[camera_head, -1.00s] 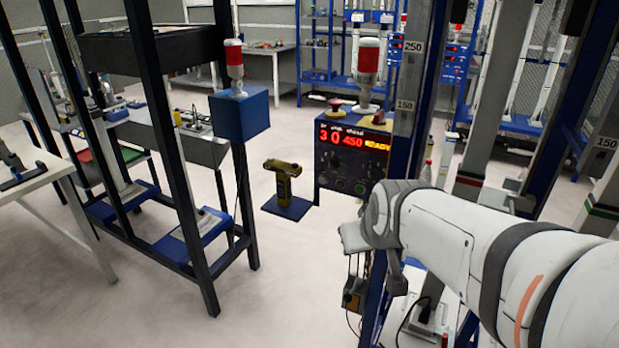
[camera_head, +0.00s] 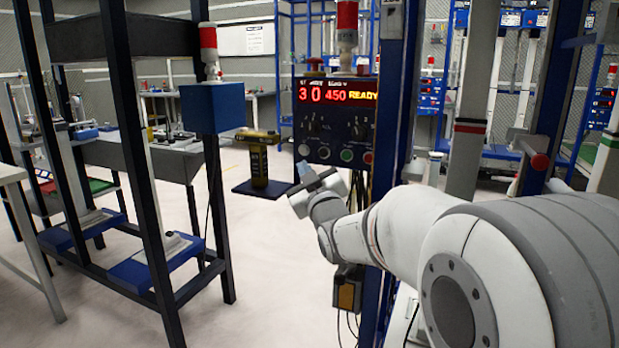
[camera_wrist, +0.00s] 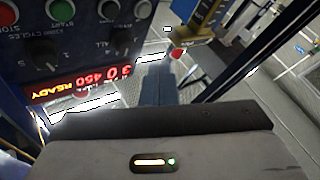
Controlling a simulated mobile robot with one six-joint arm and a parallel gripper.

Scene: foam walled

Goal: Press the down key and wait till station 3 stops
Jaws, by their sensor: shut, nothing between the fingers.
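The control box (camera_head: 335,120) stands right of centre in the head view. Its red display (camera_head: 337,95) reads 3, 0, 450 and READY. I cannot read which one is the down key. My gripper (camera_head: 304,172) is shut and empty, just below the pale keys; it also shows in the wrist view (camera_wrist: 158,88).
A blue box (camera_head: 212,108) on a dark frame is further left. A blue post (camera_head: 395,130) rises right of the control box.

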